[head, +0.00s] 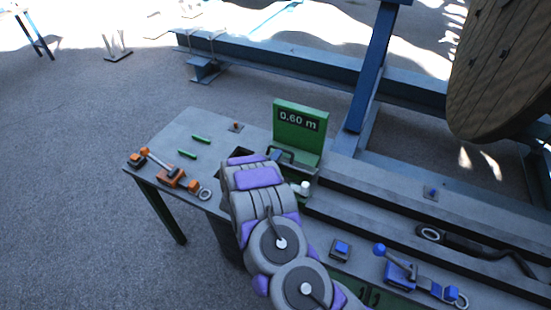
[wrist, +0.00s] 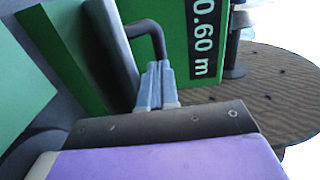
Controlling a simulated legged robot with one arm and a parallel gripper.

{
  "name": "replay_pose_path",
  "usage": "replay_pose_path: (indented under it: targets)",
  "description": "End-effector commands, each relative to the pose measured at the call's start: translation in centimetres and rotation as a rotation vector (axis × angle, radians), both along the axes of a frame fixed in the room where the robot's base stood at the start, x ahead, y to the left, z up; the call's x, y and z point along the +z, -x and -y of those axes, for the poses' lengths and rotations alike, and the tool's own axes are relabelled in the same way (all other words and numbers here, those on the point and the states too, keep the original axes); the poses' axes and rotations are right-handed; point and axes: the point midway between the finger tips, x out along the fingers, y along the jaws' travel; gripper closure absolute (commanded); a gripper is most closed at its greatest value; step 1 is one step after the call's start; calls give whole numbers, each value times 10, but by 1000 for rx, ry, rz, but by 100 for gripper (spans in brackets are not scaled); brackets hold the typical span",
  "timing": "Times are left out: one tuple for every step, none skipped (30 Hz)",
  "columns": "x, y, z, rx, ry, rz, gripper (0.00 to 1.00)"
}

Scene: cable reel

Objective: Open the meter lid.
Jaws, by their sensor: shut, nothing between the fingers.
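The green meter (head: 313,140) stands upright on the grey bench with a black display reading 0.60 m. The display also shows in the wrist view (wrist: 204,40). A grey panel with a green edge (wrist: 112,50), seemingly the lid, carries a dark bent handle (wrist: 148,28). My gripper (head: 277,156) is low in front of the meter, and my arm hides much of the meter's lower part. In the wrist view my gripper's pale blue-grey fingers (wrist: 157,85) are shut together and empty at the handle's lower end. Whether they touch it, I cannot tell.
On the bench (head: 190,125), an orange lever device (head: 168,175) and green bars (head: 201,139) lie left of my arm. A blue lever device (head: 400,270) is at the right. A wooden reel (head: 500,70) and blue frame (head: 372,65) stand behind.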

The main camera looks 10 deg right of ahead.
Motion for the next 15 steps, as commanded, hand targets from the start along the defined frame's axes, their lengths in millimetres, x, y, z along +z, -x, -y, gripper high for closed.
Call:
replay_pose_path:
  targets:
    - [0, 0, 0, 0, 0, 0, 100]
    - [0, 0, 0, 0, 0, 0, 100]
    - [0, 0, 0, 0, -1, -1, 100]
    - [0, 0, 0, 0, -1, -2, 100]
    - [0, 0, 0, 0, -3, -3, 100]
    - [1, -1, 1, -1, -5, -6, 100]
    - [2, -1, 1, -1, -9, -9, 100]
    - [2, -1, 2, -1, -13, -14, 100]
    - [3, -2, 3, -1, -20, -23, 100]
    - [4, -2, 3, -1, -26, -32, 100]
    - [4, -3, 4, -1, -32, -40, 100]
    - [4, -3, 4, 0, -39, -49, 100]
    - [4, -4, 4, 0, -41, -53, 100]
    - [4, -4, 5, 0, -44, -56, 100]
    - [5, -5, 5, -1, -48, -63, 100]
